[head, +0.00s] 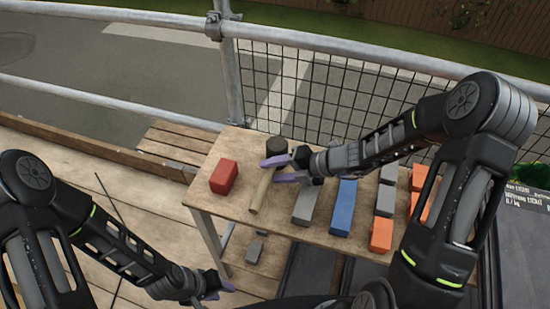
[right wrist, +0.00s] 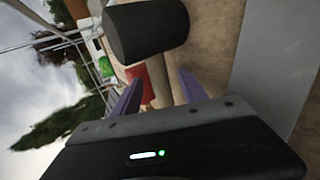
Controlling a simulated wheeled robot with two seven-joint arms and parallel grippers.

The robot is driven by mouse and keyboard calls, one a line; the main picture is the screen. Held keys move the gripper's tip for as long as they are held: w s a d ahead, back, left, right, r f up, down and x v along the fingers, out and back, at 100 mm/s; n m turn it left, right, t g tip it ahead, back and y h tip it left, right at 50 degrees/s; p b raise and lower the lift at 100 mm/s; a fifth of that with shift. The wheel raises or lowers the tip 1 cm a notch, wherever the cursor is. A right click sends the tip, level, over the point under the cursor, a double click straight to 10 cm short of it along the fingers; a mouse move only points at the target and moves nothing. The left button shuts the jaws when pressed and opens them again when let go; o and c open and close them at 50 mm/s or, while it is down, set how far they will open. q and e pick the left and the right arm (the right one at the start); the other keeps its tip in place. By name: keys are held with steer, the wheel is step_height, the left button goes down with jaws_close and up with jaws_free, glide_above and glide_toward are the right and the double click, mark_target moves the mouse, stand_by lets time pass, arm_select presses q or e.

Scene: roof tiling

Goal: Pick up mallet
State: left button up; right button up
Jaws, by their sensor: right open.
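The mallet lies on the wooden table, with a black cylindrical head (head: 277,146) and a pale wooden handle (head: 261,192). My right gripper (head: 273,169) is open at the handle, just below the head, with its purple fingers apart. In the right wrist view the black head (right wrist: 146,31) is beyond the open fingers, and the handle (right wrist: 160,84) shows between them. Contact with the handle cannot be told. My left gripper (head: 221,290) is low at the left, away from the table top, with its fingers apart and empty.
On the table (head: 222,208), a red block (head: 224,177) lies left of the mallet. A grey block (head: 305,205), a blue block (head: 343,208) and several orange and grey blocks lie to the right. A metal railing with mesh (head: 300,95) stands behind the table.

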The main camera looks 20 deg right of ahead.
steer(key=shift+c, duration=0.2)
jaws_close()
stand_by(0.5)
stand_by(0.8)
